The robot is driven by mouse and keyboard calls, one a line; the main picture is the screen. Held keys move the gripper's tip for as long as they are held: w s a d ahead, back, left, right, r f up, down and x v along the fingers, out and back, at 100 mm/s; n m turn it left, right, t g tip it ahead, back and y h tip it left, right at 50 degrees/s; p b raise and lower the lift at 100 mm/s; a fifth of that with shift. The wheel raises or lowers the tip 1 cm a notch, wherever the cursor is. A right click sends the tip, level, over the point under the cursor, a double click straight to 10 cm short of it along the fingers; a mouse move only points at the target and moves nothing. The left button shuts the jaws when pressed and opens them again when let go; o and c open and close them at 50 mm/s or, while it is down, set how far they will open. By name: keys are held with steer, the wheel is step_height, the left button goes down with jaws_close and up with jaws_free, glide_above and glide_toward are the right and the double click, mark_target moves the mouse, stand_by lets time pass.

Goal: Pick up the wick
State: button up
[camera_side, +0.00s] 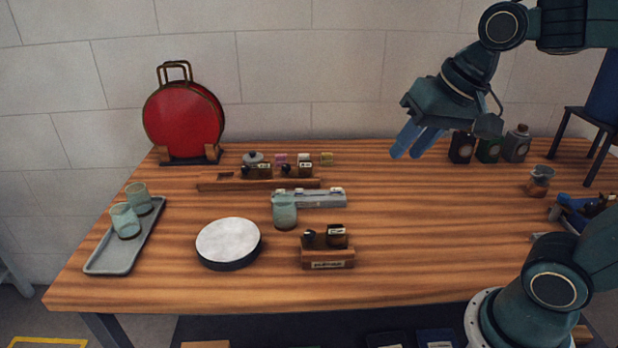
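My gripper (407,156) hangs in the air above the back right of the wooden table, pointing down and left. Its two blue fingers show a narrow gap between them, with nothing seen held. I cannot make out a wick for certain. Small items that are hard to tell apart stand on and behind a wooden rack (213,187) at the back centre. A grey rack (320,199) stands in front of it, with a greenish glass (285,213) at its left end. A small wooden block holder (328,259) with dark-bodied pieces stands nearer the front. My gripper is apart from all of these.
A red round lamp (184,117) stands at the back left. A grey tray (107,262) holds two glasses. A round white-topped disc (228,241) lies front left. Dark bottles (488,147) stand at the back right. The table's right-centre (430,220) is clear.

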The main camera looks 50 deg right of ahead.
steer(key=w+d+f+m+y, duration=0.1)
steer(key=w+d+f+m, duration=0.1)
steer(key=w+f+m, duration=0.2)
steer(key=w+d+f+m+g+y, duration=0.1)
steer(key=w+f+m, duration=0.3)
steer(key=w+m, duration=0.6)
steer(key=w+d+f+m+g, duration=0.1)
steer(key=w+d+f+m, duration=0.3)
steer(key=w, duration=1.2)
steer(key=m, duration=0.3)
steer(key=shift+f+m+y, duration=0.3)
steer(key=shift+m+y, duration=0.1)
steer(key=shift+w+f, duration=0.1)
steer(key=x, duration=0.8)
steer(key=shift+f, duration=0.15)
